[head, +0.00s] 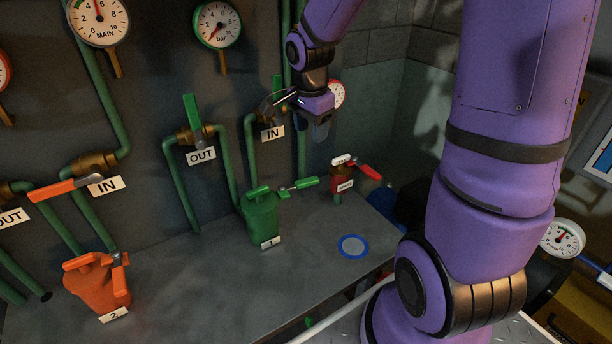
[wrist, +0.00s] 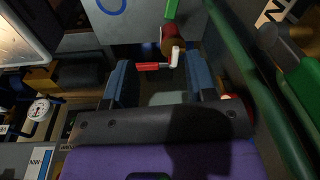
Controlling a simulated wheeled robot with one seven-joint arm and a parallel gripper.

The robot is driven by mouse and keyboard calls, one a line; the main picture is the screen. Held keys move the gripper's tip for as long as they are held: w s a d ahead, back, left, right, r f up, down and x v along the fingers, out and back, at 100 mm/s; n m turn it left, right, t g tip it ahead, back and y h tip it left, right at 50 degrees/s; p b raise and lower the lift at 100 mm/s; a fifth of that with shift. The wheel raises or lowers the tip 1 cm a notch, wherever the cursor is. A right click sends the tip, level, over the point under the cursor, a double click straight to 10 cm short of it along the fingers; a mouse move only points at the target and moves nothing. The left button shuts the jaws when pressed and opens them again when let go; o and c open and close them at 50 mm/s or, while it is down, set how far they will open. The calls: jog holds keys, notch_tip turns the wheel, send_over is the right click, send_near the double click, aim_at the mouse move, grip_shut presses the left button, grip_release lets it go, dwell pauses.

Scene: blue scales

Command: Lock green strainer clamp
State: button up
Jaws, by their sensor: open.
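The green strainer (head: 262,220), labelled 1, stands on the grey bench in the head view. Its clamp lever, with a green grip (head: 306,183), sticks out sideways to the right from the lid. A green tip (wrist: 171,9), likely this lever, shows at the top of the wrist view. My gripper (head: 320,130) is open and empty, high beside the IN valve and above and apart from the strainer. Its two blue-grey fingers (wrist: 160,82) stand wide apart in the wrist view. The strainer's body is not clearly seen in the wrist view.
A red fitting (head: 342,181) with a red lever (head: 370,172) stands right of the clamp lever. A blue ring (head: 353,246) marks the bench. Green pipes and the IN valve handle (head: 277,92) are close to my gripper. An orange strainer (head: 98,285) stands left.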

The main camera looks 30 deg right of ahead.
aim_at(307, 180)
jog(key=w+f+m, duration=0.1)
jog(key=f, duration=0.5)
jog(key=w+d+f+m, duration=0.1)
jog(key=f, duration=0.5)
jog(key=w+f+m, duration=0.2)
jog(key=f, duration=0.4)
jog(key=shift+d+g+y, duration=0.3)
jog(key=shift+g+y, duration=0.1)
jog(key=shift+c, duration=0.5)
grip_shut()
